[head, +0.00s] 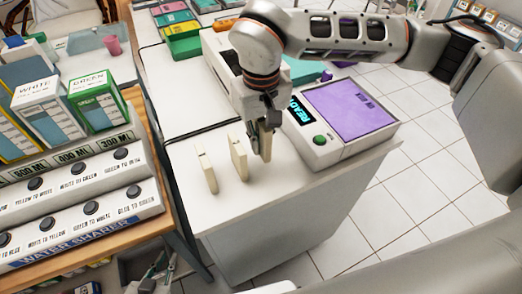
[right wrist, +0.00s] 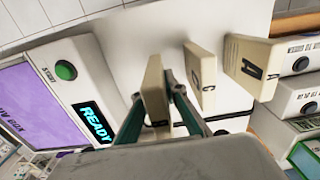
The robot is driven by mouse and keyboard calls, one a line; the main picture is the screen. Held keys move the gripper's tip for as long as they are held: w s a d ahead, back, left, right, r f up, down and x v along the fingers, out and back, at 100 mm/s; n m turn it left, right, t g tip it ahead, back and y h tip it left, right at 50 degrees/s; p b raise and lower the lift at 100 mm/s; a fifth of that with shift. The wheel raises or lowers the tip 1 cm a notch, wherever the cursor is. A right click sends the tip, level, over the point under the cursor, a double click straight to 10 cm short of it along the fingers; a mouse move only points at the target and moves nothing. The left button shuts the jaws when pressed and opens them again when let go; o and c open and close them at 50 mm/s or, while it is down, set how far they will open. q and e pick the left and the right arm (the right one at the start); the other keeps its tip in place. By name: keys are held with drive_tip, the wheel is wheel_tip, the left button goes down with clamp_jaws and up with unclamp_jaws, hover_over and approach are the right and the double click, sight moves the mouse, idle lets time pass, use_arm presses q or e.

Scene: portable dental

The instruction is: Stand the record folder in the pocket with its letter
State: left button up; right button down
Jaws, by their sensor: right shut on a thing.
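Three cream record folders stand on the white cabinet top. My right gripper (head: 264,152) is shut on the rightmost folder in the head view. In the right wrist view that folder (right wrist: 154,88) is between the fingers, and its letter is not readable. The middle folder (head: 238,160) shows a letter like C in the right wrist view (right wrist: 201,78). The leftmost folder (head: 207,172) shows an A there (right wrist: 250,66). I cannot make out a lettered pocket. My left gripper (head: 160,272) is low at the bottom left, small and partly hidden; its opening is unclear.
A white device with a purple lid (head: 348,108) and a READY display stands right of the held folder. A water sharer (head: 80,215) with cartons is on the wooden table at left. Coloured trays (head: 183,40) are at the back.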

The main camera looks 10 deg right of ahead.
sight(261, 152)
drive_tip(key=shift+f, duration=1.95)
use_arm(q)
drive_tip(key=shift+f, duration=0.1)
drive_tip(key=shift+s+f, duration=0.1)
use_arm(e)
drive_tip(key=c, duration=2)
unclamp_jaws()
drive_tip(key=shift+f, duration=0.1)
drive_tip(key=shift+c, duration=0.2)
use_arm(q)
drive_tip(key=shift+f, duration=0.1)
